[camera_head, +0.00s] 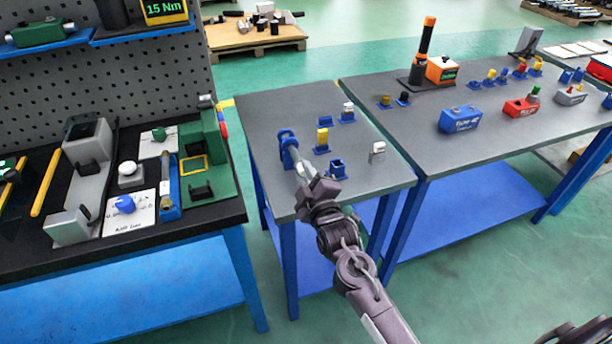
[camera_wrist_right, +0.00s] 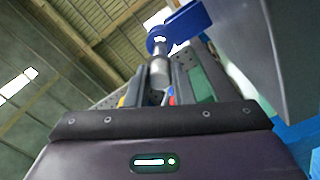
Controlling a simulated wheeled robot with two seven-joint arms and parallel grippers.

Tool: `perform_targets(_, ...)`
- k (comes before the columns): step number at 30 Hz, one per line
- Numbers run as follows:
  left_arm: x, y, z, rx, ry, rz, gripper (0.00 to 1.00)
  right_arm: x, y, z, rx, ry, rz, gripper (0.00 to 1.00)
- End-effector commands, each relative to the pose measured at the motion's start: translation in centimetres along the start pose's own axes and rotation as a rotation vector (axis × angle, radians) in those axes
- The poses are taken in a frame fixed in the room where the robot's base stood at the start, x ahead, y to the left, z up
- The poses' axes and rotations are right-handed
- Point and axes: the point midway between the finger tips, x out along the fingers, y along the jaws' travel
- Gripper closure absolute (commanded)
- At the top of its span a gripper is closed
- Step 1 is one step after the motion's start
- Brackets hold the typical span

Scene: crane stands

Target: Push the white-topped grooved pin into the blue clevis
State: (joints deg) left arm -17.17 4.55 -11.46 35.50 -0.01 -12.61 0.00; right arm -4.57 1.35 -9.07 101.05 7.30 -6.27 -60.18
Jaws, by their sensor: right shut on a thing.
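The blue clevis (camera_head: 287,139) stands upright at the left side of the small grey table. It also shows at the top of the right wrist view (camera_wrist_right: 190,22). My right gripper (camera_head: 304,172) is in front of it, shut on the grooved pin, a pale grey cylinder in the right wrist view (camera_wrist_right: 159,70). The pin points at the blue ring of the clevis, and its far end overlaps the ring in that view. I cannot tell how deep it sits. The white top is not clearly visible. My left gripper is not in view.
An open blue holder (camera_head: 337,169) stands right of my gripper. A pegboard bench is at left; a longer grey table (camera_head: 400,120) adjoins at right.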

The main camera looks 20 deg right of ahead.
Motion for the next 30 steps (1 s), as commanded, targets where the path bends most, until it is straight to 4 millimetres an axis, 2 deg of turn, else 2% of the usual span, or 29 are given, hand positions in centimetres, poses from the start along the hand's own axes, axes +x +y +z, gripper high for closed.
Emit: perform_targets(30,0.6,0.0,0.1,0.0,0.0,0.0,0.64,2.3,0.1,-0.1,0.0,0.001,0.002,1.0)
